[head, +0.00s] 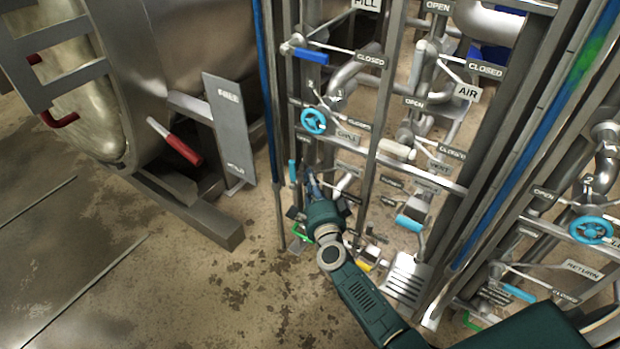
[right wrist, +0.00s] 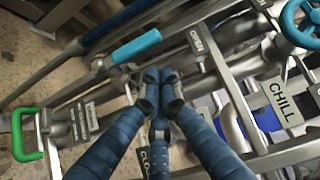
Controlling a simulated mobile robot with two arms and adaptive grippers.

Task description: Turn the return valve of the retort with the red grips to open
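The retort with red grips (head: 185,150) stands at the left in the head view. On the pipe rack beside it, a lever with a light-blue grip (head: 292,172) is low on the left. In the right wrist view this light-blue grip (right wrist: 137,45) lies just beyond my fingertips, next to an OPEN plate (right wrist: 197,40). A CLOSED plate, partly hidden, is below my fingers. My right gripper (head: 312,183) reaches in among the pipes; its fingertips (right wrist: 159,76) are together and apart from the grip, with nothing seen between them. My left gripper is out of view.
A light-blue handwheel (head: 313,121) and CHILL plate (right wrist: 284,102) are close by. A green handle (right wrist: 28,135) is lower down. Upright posts and rails crowd my right arm. A second rack with a RETURN plate (head: 582,269) is at right. Floor at left is open.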

